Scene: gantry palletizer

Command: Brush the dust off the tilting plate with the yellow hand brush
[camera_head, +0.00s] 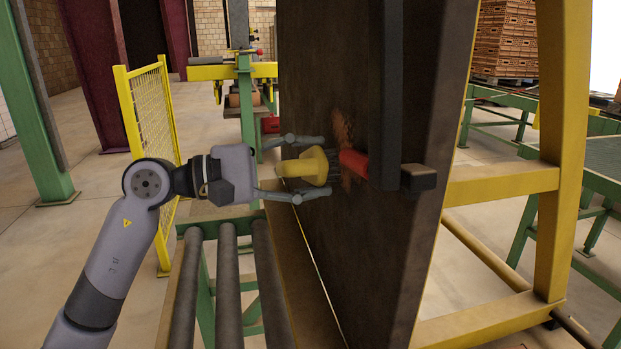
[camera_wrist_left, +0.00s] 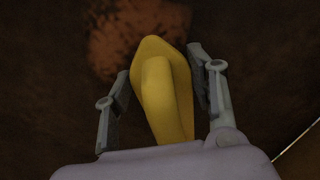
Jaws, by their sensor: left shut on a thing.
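The tilting plate (camera_head: 310,65) is a large dark brown board that stands steeply upright in the middle of the head view. A rusty-orange dust patch (camera_head: 343,128) lies on its face and also shows at the top of the left wrist view (camera_wrist_left: 125,38). My left gripper (camera_head: 318,168) is shut on the yellow hand brush (camera_head: 302,170), one finger on each side. The wrist view shows the brush (camera_wrist_left: 165,95) between the fingers. My right gripper is not in view.
A red part (camera_head: 354,163) and a dark vertical bar (camera_head: 385,90) stand close to the brush, to its right. A roller conveyor (camera_head: 228,275) runs below my left arm. A yellow mesh fence (camera_head: 150,115) stands behind it, and a yellow frame (camera_head: 553,150) at the right.

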